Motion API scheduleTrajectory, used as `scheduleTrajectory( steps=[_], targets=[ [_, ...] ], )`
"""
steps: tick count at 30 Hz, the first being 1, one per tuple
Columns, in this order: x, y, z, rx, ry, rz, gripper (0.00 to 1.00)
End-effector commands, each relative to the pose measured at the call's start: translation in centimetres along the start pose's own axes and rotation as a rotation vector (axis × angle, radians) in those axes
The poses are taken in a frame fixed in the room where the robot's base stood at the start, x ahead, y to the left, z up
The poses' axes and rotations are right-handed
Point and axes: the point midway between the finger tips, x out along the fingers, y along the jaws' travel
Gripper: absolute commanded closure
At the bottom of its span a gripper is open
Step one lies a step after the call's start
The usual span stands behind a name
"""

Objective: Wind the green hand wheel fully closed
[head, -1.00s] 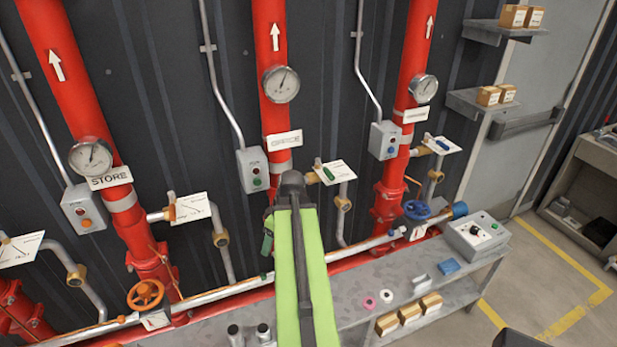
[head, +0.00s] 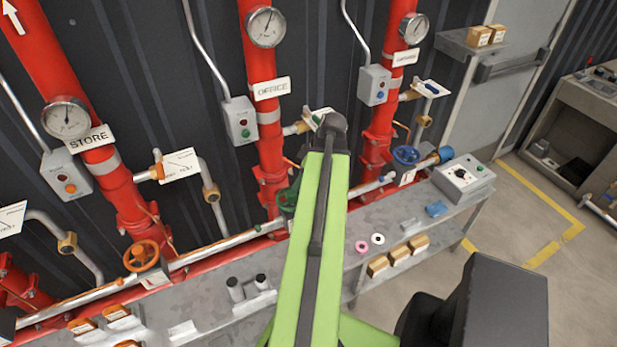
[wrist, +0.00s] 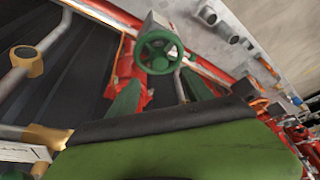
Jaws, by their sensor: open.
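The green hand wheel (wrist: 158,53) faces me in the wrist view, with its rim, spokes and hub showing. In the head view the green wheel (head: 287,199) is at the foot of the middle red pipe, partly hidden by my green arm. My gripper (wrist: 162,80) shows in the wrist view as two dark green fingers spread apart. The wheel appears beyond the fingertips, roughly between them, and nothing is held. I cannot tell the exact gap to the wheel. The gripper is hidden behind my arm in the head view.
An orange wheel (head: 147,255) is to the left and a blue wheel (head: 405,155) to the right. Red pipes with gauges (head: 265,27) line the wall. A grey bench (head: 215,294) carries loose parts and a control box (head: 463,178). Open floor (head: 510,240) lies at right.

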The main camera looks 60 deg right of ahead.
Motion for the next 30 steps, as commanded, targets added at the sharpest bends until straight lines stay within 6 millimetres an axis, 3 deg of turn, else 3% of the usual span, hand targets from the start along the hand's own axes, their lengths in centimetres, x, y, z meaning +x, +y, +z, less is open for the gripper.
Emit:
scheduleTrajectory(
  steps=[1,3,12,24,30],
  targets=[
    [2.2,0.0,0.4,-0.001,0.0,0.0,0.41],
    [3.8,0.0,0.4,-0.002,0.0,0.0,0.41],
    [8.3,0.0,0.2,0.0,-0.001,-0.001,0.41],
    [8.7,0.0,0.0,0.002,0.0,0.0,0.41],
    [8.7,0.0,0.1,0.002,0.0,0.0,0.67]
  ],
)
